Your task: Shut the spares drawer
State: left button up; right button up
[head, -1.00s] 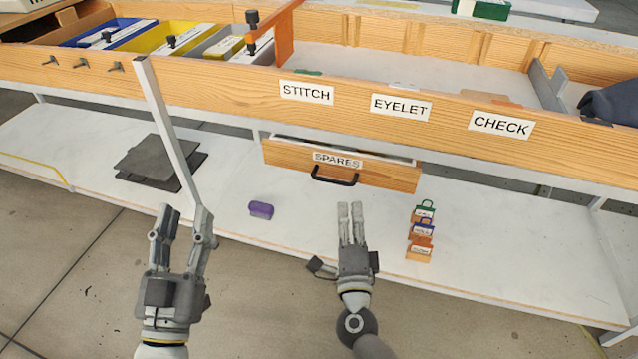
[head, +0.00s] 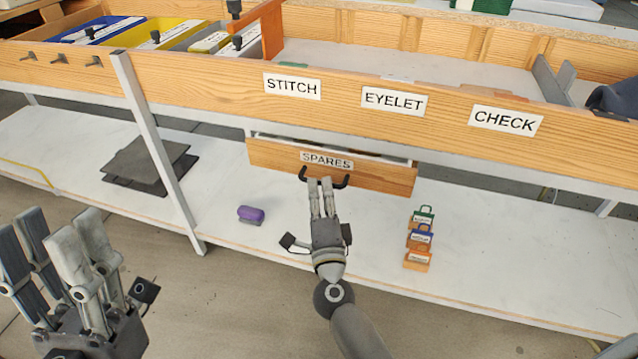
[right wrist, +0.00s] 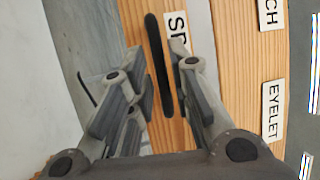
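The spares drawer (head: 380,177) hangs under the bench with a wooden front and a "SPARES" label. It is pulled out, and a strip of its inside shows above the front. Its dark bar handle (head: 343,183) is partly hidden by my right gripper (head: 321,183), whose fingertips are at the handle. In the right wrist view the handle (right wrist: 158,65) lies between the two spread fingers of the gripper (right wrist: 150,75), with space visible on both sides. My left gripper (head: 45,230) is open and empty at the lower left, away from the drawer.
A metal leg (head: 155,150) stands left of the drawer. The bench front (head: 220,85) overhangs it.

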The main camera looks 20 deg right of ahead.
jog(key=shift+x, duration=1.4)
grip_shut()
